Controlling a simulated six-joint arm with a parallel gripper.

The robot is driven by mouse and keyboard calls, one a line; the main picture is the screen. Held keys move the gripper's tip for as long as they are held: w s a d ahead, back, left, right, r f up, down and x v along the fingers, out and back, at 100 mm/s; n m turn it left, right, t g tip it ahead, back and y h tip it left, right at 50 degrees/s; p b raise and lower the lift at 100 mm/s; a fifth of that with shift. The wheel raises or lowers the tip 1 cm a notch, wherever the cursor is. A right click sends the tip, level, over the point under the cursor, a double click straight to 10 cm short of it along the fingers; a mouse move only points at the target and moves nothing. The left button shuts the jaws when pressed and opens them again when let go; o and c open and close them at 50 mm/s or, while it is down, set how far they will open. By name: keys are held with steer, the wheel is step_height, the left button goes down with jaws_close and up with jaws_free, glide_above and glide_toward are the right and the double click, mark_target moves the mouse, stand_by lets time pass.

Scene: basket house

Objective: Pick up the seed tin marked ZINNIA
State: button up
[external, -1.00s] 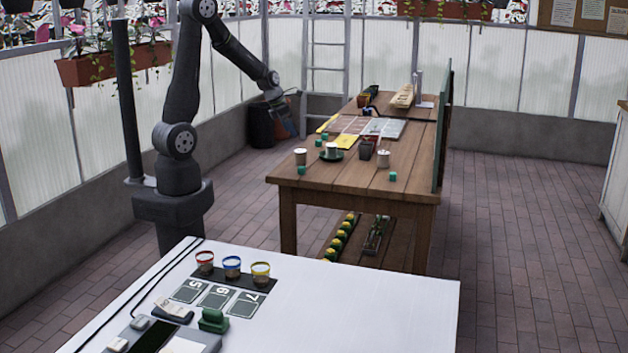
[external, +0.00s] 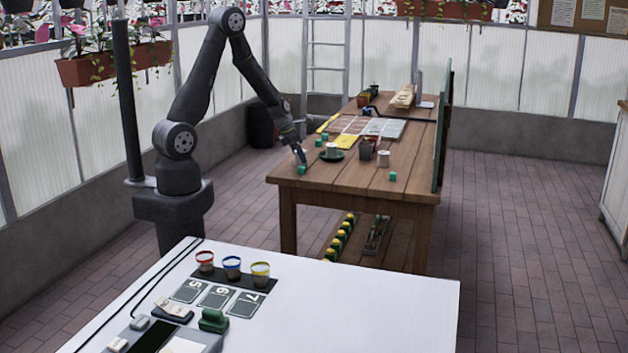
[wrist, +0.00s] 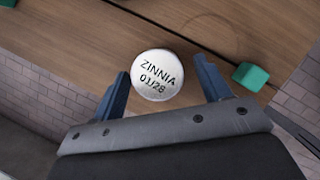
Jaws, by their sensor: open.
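The seed tin (wrist: 156,77) has a round pale lid reading "ZINNIA 01/28" and stands upright on the wooden table in the wrist view. My gripper (wrist: 161,68) is open, with one blue finger on each side of the tin. Gaps show between the fingers and the lid, so it is not gripped. In the external view my gripper (external: 300,155) is low over the table's near left corner. It largely hides the tin there.
A green cube (wrist: 250,76) lies close to the right finger; it also shows in the external view (external: 302,170). The table's front is mostly clear.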

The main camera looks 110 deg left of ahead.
steer(key=shift+w+a+f, duration=0.1)
steer(key=shift+f, duration=0.25)
steer(key=c, duration=1.1)
steer(key=shift+r, duration=0.1)
